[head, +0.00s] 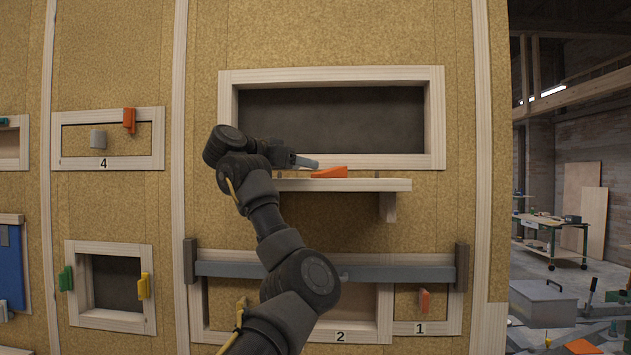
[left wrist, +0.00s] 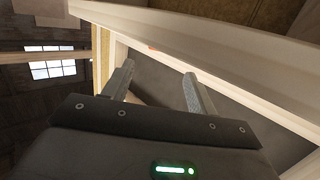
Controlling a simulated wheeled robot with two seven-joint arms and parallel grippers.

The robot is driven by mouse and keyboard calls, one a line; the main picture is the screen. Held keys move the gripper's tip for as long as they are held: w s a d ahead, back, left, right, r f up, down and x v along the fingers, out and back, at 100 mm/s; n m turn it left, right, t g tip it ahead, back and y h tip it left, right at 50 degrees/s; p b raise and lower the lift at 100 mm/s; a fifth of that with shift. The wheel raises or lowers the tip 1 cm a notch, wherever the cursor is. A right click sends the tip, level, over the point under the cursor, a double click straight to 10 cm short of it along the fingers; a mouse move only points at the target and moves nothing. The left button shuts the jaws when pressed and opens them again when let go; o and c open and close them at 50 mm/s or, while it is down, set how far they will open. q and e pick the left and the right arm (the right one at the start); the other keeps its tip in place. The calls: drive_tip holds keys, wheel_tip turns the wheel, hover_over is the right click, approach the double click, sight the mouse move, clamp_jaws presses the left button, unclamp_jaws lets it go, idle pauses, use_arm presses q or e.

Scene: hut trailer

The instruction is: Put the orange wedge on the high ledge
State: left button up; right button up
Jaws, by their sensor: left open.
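The orange wedge (head: 329,172) lies on the high ledge (head: 375,185), a pale wooden shelf below the wide framed opening. Its thin end points left and its thick end right. My left gripper (head: 315,163) is open, just above the ledge by the wedge's left end, with its fingers pointing right. In the left wrist view its two fingers (left wrist: 159,70) stand apart with nothing held between them. A small orange patch (left wrist: 152,49) shows beyond them at the edge of a pale board. Whether the fingers touch the wedge I cannot tell. My right gripper is out of view.
A grey bar (head: 400,271) crosses the panels numbered 2 and 1 below. An orange handle (head: 130,120) is on panel 4. A grey toolbox (head: 543,303) and another orange item (head: 580,347) are at lower right.

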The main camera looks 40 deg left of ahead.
use_arm(q)
drive_tip(key=b+v, duration=0.1)
drive_tip(key=v, duration=0.2)
drive_tip(key=shift+s, duration=0.3)
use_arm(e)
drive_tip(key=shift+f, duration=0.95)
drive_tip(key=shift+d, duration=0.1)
